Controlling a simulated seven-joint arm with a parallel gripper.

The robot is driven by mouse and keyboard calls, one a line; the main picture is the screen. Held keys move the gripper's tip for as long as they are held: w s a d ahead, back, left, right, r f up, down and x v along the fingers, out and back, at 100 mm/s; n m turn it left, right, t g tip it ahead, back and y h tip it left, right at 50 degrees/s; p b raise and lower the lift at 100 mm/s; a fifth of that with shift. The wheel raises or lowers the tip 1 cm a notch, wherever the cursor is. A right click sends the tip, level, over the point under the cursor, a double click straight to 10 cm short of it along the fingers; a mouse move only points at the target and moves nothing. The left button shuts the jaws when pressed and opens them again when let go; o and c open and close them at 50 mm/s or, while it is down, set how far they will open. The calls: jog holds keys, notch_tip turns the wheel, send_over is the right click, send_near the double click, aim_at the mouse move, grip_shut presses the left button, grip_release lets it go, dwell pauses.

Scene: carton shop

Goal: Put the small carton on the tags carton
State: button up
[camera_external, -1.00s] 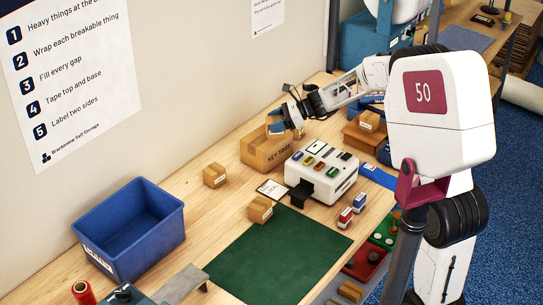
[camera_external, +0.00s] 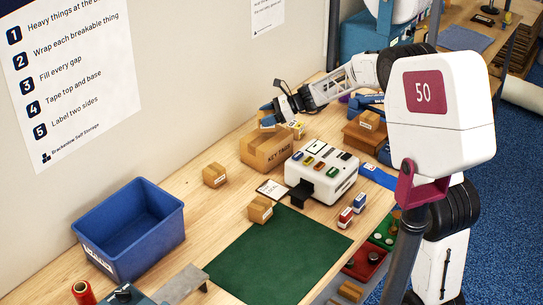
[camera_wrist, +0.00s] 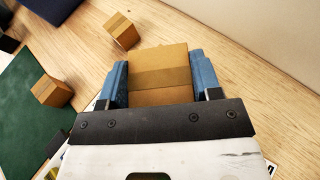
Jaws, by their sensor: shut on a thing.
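The tags carton (camera_external: 268,153), a larger brown box printed "KEY TAGS", stands on the bench near the wall in the external view. My gripper (camera_external: 267,119) is over its top at the back left, blue fingertips pointing down. It is shut on the small carton (camera_external: 267,127), which is mostly hidden by the fingers. I cannot tell whether the small carton touches the tags carton. In the wrist view, brown cardboard with a darker tape band (camera_wrist: 160,76) shows between the two blue fingers.
Two loose small cartons (camera_external: 214,175) (camera_external: 260,209) stand to the front left. A white machine (camera_external: 321,171) with coloured blocks is right of the tags carton. A blue bin (camera_external: 130,230) and a green mat (camera_external: 275,255) lie nearer. A small box (camera_external: 298,129) stands behind.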

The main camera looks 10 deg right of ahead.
jog(key=shift+f, duration=1.55)
jog(key=shift+f, duration=0.15)
jog(key=o, duration=0.9)
jog(key=shift+o, duration=0.2)
jog(key=v, duration=1.2)
jog(key=shift+r, duration=0.2)
